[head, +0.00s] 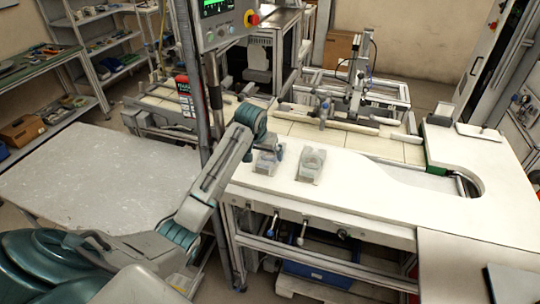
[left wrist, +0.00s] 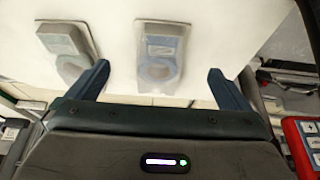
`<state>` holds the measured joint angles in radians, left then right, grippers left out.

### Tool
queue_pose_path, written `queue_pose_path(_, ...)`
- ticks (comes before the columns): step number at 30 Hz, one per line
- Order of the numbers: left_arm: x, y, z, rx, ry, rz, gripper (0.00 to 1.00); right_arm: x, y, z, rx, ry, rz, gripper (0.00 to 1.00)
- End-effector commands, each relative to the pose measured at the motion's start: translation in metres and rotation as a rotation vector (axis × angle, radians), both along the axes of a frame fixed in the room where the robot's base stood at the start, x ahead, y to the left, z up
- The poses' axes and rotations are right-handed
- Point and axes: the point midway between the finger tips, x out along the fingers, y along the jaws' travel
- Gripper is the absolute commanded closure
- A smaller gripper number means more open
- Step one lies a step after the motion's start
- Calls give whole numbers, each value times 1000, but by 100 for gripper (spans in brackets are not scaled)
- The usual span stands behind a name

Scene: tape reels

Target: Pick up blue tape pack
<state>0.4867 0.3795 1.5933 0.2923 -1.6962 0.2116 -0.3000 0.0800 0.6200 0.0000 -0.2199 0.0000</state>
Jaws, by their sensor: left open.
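The blue tape pack (head: 265,164) lies on the white tabletop, the left one of two packs in the head view. In the left wrist view, the blue tape pack (left wrist: 158,45) shows a grey top part and a blue ring in clear wrap. My left gripper (head: 268,141) is above the table by this pack. In the left wrist view, my left gripper (left wrist: 161,84) is open and empty, with the pack ahead between its two fingers. My right gripper is not in view.
A second, greyer tape pack (head: 311,165) lies to the right on the white table (head: 370,205); it also shows in the left wrist view (left wrist: 68,50), near the left finger. A pole (head: 186,60) with a control panel stands behind my left arm. The table right of the packs is clear.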

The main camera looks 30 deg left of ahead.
Motion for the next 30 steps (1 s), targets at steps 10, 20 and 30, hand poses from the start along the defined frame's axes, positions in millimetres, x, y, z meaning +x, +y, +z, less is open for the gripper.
queue_pose_path(10, 13, 3, -30, 0, 1, 0, 0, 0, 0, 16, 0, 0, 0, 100)
queue_pose_path(20, 27, 8, -68, -1, 2, 0, 0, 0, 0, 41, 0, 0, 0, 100)
queue_pose_path(30, 30, 9, -76, 1, -1, -1, 0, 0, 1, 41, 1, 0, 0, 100)
